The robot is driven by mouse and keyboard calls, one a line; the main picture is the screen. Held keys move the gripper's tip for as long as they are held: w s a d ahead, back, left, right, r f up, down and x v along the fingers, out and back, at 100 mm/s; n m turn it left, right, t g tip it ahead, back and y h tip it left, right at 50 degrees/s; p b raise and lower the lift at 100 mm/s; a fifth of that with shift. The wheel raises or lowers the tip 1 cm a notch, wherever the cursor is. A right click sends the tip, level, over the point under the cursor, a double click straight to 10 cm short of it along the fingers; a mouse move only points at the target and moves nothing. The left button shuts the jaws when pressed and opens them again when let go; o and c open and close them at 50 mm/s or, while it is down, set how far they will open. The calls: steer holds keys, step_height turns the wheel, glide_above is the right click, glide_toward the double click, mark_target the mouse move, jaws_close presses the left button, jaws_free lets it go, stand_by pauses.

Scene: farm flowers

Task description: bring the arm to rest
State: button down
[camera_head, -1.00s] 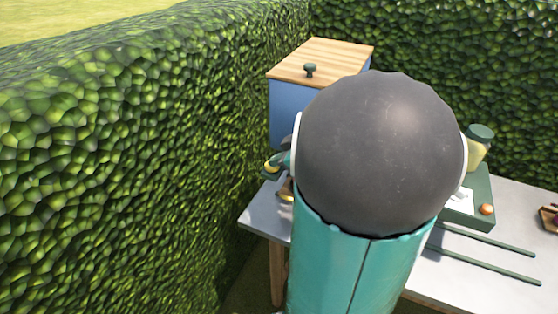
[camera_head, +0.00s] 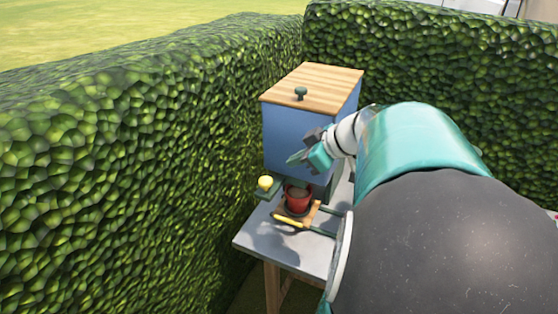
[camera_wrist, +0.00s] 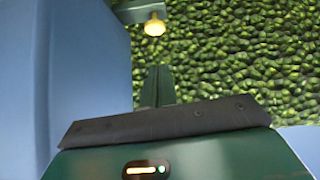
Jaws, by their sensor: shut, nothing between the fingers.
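My gripper (camera_head: 296,160) shows in the head view in front of the blue box, at the end of my bent teal arm. Its fingers point left and are shut, with nothing between them. In the wrist view my shut gripper (camera_wrist: 158,84) points towards the hedge, with a blue surface close on the left. It is above the table and apart from the red pot below. My arm covers the right part of the head view and hides most of the table.
A blue box (camera_head: 290,140) with a wooden lid stands at the back. A red pot (camera_head: 298,198) sits on a wooden piece on the grey table (camera_head: 262,238). A yellow knob-like thing (camera_head: 265,183) is at the table's left edge. Hedges (camera_head: 150,170) close the left and back.

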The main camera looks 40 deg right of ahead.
stand_by(0.6)
steer(key=s+a+f+m+g+h, duration=0.1)
steer(key=s+a+m+g, duration=0.1)
steer(key=a, duration=1.2)
steer(key=s+a+f+m+g+h, duration=0.1)
steer(key=s+a+m+g, duration=0.1)
steer(key=a, duration=1.3)
steer(key=shift+s+a+f+m, duration=0.15)
steer(key=shift+a+f+m, duration=0.1)
steer(key=shift+m, duration=0.05)
